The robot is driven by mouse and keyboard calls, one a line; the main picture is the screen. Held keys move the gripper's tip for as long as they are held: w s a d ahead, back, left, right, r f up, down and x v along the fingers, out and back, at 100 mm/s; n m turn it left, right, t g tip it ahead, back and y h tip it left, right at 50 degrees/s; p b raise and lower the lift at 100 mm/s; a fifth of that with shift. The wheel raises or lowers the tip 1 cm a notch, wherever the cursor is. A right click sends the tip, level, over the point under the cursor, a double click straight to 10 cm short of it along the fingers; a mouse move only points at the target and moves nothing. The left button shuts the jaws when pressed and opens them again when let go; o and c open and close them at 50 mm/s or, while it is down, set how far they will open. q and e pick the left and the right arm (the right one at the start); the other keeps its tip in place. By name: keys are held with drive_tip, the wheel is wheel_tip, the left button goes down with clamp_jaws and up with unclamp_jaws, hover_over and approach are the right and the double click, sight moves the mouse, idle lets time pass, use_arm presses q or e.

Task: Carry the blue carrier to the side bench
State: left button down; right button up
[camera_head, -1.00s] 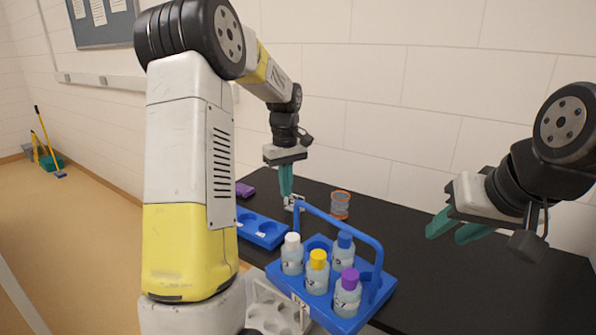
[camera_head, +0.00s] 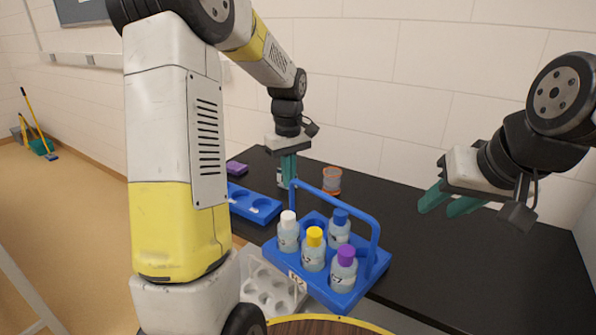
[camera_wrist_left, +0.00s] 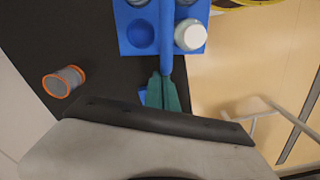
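My left gripper (camera_head: 289,184) points down at the handle's far left end. Its teal fingers (camera_wrist_left: 163,78) are close together and meet the handle end. I cannot tell whether they clamp it, as the contact is partly hidden. My right gripper (camera_head: 442,207) is open and empty above the bench, right of the carrier. I cannot identify the side bench.
A blue tray with round wells (camera_head: 240,204) and a purple block (camera_head: 236,168) lie left of the carrier. A white rack (camera_head: 246,286) is close at front left. The black bench (camera_head: 450,265) is clear on the right.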

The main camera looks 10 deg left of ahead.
use_arm(q)
drive_tip(key=shift+s+d, duration=0.2)
